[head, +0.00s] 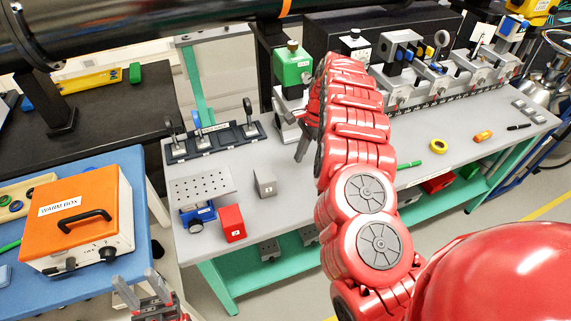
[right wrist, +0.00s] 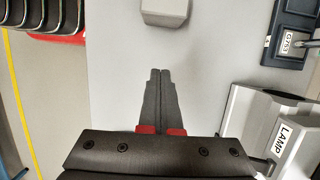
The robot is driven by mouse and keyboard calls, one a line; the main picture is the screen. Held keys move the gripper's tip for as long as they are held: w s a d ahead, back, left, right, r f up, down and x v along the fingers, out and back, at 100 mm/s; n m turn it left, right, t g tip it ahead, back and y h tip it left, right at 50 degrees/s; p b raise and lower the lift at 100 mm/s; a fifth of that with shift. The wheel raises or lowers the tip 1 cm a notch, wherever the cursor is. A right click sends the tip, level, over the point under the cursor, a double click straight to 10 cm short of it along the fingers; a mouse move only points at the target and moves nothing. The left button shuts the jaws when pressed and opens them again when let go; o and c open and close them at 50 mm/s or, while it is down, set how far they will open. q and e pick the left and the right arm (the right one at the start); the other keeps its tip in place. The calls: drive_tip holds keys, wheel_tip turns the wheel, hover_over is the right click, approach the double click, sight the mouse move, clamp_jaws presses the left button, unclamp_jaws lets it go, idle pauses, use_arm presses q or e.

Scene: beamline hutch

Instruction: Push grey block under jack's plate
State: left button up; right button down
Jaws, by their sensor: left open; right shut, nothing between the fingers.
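The grey block (head: 265,182) stands on the grey bench, right of a perforated grey plate (head: 200,184). That plate appears to belong to the blue jack (head: 198,214), whose blue part shows at the plate's near edge; the gap under it cannot be made out. The block also shows in part at the top of the right wrist view (right wrist: 165,11). My right gripper (head: 299,158) is shut and empty, behind and right of the block, its fingertips apart from it and pointing towards it in the wrist view (right wrist: 160,72). My left gripper (head: 138,279) is open and empty, low at the left.
A red block (head: 232,223) stands near the bench's front edge, beside the jack. A dark rack (head: 214,141) lies behind the plate. The lamp housing (right wrist: 262,125) is close to my right gripper. An orange warm box (head: 78,215) stands on the blue table at left.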

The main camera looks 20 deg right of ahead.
sight(236, 199)
drive_tip(key=p+x, duration=0.2)
drive_tip(key=x, duration=0.6)
drive_tip(key=shift+f, duration=0.4)
drive_tip(key=a+p, duration=0.2)
drive_tip(key=a, duration=0.1)
drive_tip(key=shift+a, duration=0.15)
drive_tip(key=shift+a+f+p, duration=0.15)
drive_tip(key=shift+a+p, duration=0.25)
drive_tip(key=shift+a, duration=0.05)
drive_tip(key=shift+f, duration=0.1)
drive_tip(key=a+b, duration=0.3)
drive_tip(key=a, duration=1)
drive_tip(key=shift+s+b, duration=0.2)
drive_tip(key=shift+b, duration=0.1)
drive_tip(key=shift+a, duration=0.35)
